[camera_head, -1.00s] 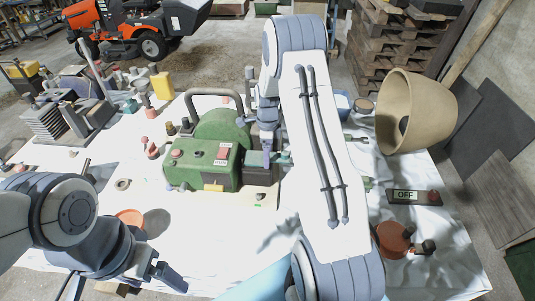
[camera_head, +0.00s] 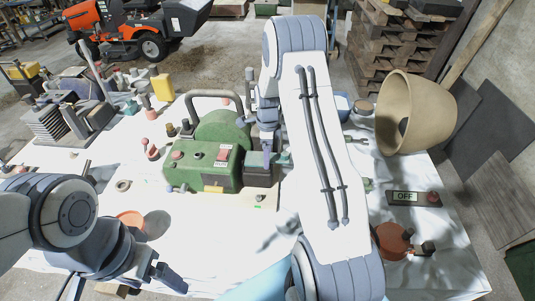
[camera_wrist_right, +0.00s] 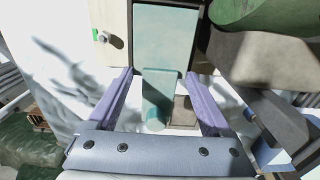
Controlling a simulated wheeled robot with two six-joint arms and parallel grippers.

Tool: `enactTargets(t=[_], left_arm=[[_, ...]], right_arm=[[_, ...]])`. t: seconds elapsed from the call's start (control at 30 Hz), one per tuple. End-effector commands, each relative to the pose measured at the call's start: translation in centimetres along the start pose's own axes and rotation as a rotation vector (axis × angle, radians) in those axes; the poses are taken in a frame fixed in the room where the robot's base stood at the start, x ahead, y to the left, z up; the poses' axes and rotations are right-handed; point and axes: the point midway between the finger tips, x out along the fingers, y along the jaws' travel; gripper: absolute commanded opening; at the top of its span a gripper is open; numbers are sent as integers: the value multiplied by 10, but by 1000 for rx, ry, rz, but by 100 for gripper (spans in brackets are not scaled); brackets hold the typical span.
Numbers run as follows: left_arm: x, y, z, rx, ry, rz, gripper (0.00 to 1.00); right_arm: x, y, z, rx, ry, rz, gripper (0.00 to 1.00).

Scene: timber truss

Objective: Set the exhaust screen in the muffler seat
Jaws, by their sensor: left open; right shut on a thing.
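A green machine (camera_head: 215,165) with a grey carrying handle sits on the white-covered table in the head view. My right gripper (camera_head: 268,158) is low at its right end. In the right wrist view the right gripper (camera_wrist_right: 160,75) is shut on a teal piece, which I take to be the exhaust screen (camera_wrist_right: 165,40). It is a flat panel with a narrower tab toward the wrist. Only a small teal bit shows in the head view. I cannot make out the muffler seat or whether the screen touches it. My left gripper (camera_head: 165,275) is open and empty at the lower left.
An orange cup (camera_head: 130,218) stands near my left arm. A large tan pot (camera_head: 412,112), an OFF switch box (camera_head: 414,198) and a red-brown round part (camera_head: 392,238) are at the right. Small parts crowd the back left. The cloth in front of the machine is mostly clear.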

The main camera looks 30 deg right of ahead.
Motion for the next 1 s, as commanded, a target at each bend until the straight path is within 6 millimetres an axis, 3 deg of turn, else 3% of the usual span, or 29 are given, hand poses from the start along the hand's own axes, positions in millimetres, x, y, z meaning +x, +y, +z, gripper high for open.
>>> enactTargets(t=[0.73,0.77,0.8,1.0], left_arm=[[12,-1,1,0,0,0,89],[12,-1,1,0,0,0,89],[11,-1,1,0,0,0,89],[11,-1,1,0,0,0,89]], right_arm=[[17,0,0,0,0,0,0],[17,0,0,0,0,0,88],[16,0,0,0,0,0,100],[16,0,0,0,0,0,100]])
